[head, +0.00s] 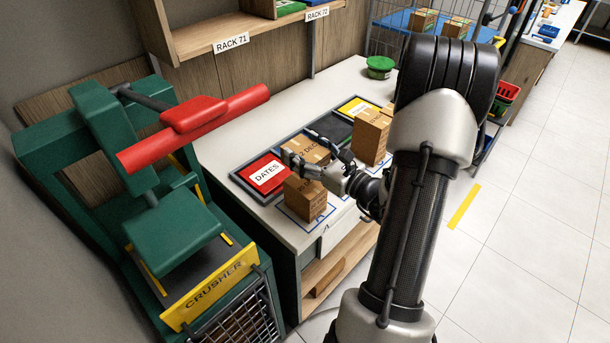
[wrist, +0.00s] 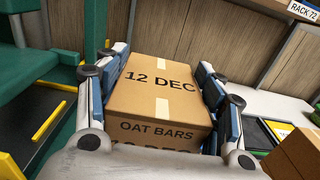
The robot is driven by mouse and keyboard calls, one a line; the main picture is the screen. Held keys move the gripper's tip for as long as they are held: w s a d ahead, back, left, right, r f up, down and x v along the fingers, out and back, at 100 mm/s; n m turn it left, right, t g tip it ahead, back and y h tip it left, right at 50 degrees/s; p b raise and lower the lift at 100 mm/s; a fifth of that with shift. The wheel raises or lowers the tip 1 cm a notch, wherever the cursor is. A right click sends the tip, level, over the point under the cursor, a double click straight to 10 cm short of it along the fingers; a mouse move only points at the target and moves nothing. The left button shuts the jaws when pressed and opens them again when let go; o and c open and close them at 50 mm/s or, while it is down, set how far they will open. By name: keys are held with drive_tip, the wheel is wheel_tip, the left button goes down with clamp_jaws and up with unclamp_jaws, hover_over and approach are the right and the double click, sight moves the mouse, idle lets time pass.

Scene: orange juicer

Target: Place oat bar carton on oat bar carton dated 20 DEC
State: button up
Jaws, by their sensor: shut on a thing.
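My gripper (head: 315,163) is shut on an oat bar carton (head: 308,150), with a finger on each side. In the wrist view this brown carton (wrist: 165,95) reads "12 DEC" on top and "OAT BARS" on its front. It looks level; its underside is hidden. A second carton (head: 305,198) stands on the counter in front of my gripper, on a blue-lined marking. A third carton (head: 373,135) stands to the right of my gripper; part of it shows at the wrist view's right edge (wrist: 297,152). I cannot read a 20 DEC date on either.
A red bin marked DATES (head: 266,174) and a yellow-labelled bin (head: 358,107) sit along the white counter (head: 235,140). A green crusher with a red handle (head: 195,118) stands at the left. A green round tub (head: 380,66) is at the counter's far end. A shelf hangs above.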

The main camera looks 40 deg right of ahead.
drive_tip(key=shift+f+b, duration=0.8)
drive_tip(key=shift+f, duration=2.35)
drive_tip(key=shift+f, duration=0.2)
drive_tip(key=o, duration=1.2)
drive_tip(key=shift+c, duration=0.2)
drive_tip(key=shift+r, duration=0.3)
drive_tip(key=s+p, duration=0.1)
drive_tip(key=s, duration=1.1)
drive_tip(key=shift+d+f, duration=0.15)
drive_tip(key=shift+d, duration=0.3)
